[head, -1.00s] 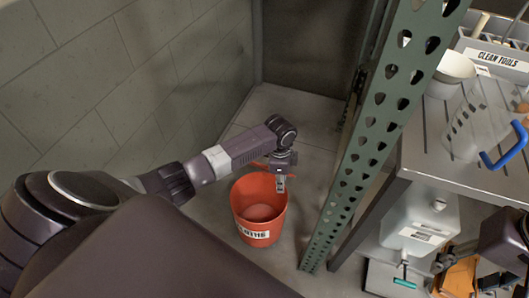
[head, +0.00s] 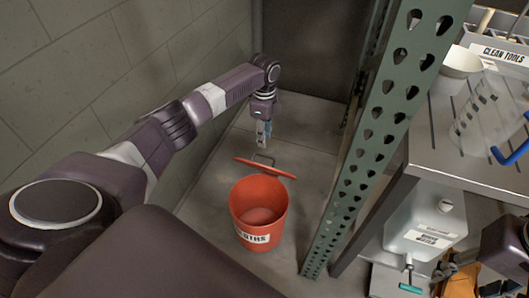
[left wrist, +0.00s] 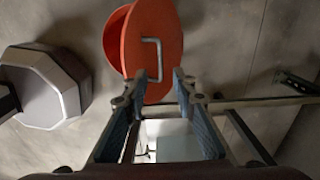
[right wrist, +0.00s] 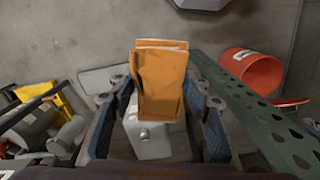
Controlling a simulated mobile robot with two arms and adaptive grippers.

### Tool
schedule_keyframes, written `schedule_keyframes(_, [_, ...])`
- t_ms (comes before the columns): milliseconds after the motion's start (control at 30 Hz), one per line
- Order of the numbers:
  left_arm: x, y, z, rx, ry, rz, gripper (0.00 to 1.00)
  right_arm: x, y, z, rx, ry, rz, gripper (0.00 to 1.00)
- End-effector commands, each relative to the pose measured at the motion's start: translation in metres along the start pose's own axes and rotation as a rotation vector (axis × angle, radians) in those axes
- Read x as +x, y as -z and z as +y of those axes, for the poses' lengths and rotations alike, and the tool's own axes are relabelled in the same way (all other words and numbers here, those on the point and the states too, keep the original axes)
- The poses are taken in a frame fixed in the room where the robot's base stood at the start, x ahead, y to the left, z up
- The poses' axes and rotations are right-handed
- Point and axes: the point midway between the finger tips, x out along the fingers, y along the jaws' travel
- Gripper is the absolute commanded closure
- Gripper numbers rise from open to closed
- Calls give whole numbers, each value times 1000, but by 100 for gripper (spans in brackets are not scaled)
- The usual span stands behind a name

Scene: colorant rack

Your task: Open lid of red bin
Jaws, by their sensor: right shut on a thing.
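The red bin (head: 258,215) stands upright on the floor with its inside showing in the head view. Its red lid (head: 265,167) is swung open at the far side of the bin, with a grey wire handle on it. My left gripper (head: 263,140) is above and behind the lid, apart from it. In the left wrist view its fingers (left wrist: 164,77) are spread and empty, and the lid (left wrist: 150,62) with its handle lies beyond them. In the right wrist view, my right gripper (right wrist: 160,105) is shut on an orange item (right wrist: 160,80). The bin (right wrist: 250,72) also shows there.
A green perforated rack post (head: 365,140) stands just right of the bin. A metal shelf (head: 470,130) with clean tools and a clear pitcher is to the right. A grey block wall (head: 110,60) is on the left. Floor behind the bin is clear.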

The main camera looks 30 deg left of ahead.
Motion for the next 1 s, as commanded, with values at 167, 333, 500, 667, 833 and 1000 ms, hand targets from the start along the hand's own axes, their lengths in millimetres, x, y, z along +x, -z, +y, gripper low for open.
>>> schedule_keyframes(167, [40,0,1,-1,-3,-1,75,9,0,0,0,0,0,75])
schedule_keyframes(333, [66,0,1,-2,-3,0,75,14,0,0,0,0,0,75])
schedule_keyframes(500, [77,1,1,-1,-1,0,75,16,0,0,0,0,0,75])
schedule_keyframes(667, [79,1,0,0,0,1,75,16,0,0,0,0,0,75])
schedule_keyframes(833, [79,1,0,0,0,0,77,16,0,0,0,0,0,75])
schedule_keyframes(1000, [79,0,0,-1,0,0,96,16,0,0,0,0,0,75])
